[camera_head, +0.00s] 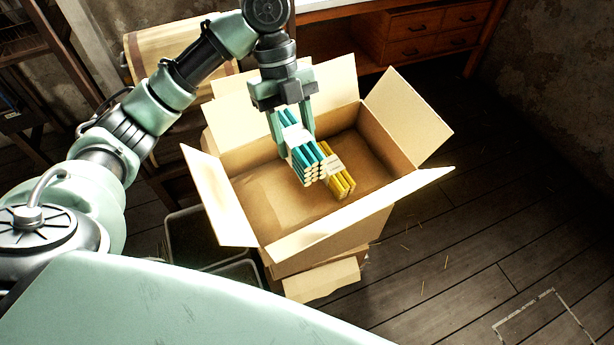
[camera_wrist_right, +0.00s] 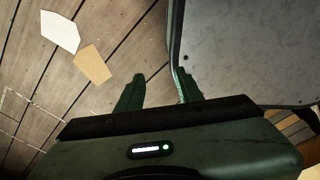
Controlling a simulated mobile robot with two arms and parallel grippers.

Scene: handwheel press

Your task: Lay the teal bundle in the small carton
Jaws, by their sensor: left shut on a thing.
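The teal bundle (camera_head: 303,153), several sticks with a pale band around them, is held in my left gripper (camera_head: 292,128). The gripper points down, shut on the bundle, with a finger on each side. It holds the bundle tilted over the open carton (camera_head: 268,195), which has its flaps spread outward. A yellow bundle (camera_head: 342,183) shows in the carton just right of and partly behind the teal one. I cannot tell the teal bundle's exact height above the carton floor. In the right wrist view my right gripper (camera_wrist_right: 160,90) is open and empty, away from the carton.
Dark bins (camera_head: 207,235) stand at the carton's left, and a wooden drawer desk (camera_head: 425,30) stands behind. The plank floor (camera_head: 500,200) at right is mostly clear. In the right wrist view a grey panel (camera_wrist_right: 245,50) is close beside the right fingers.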

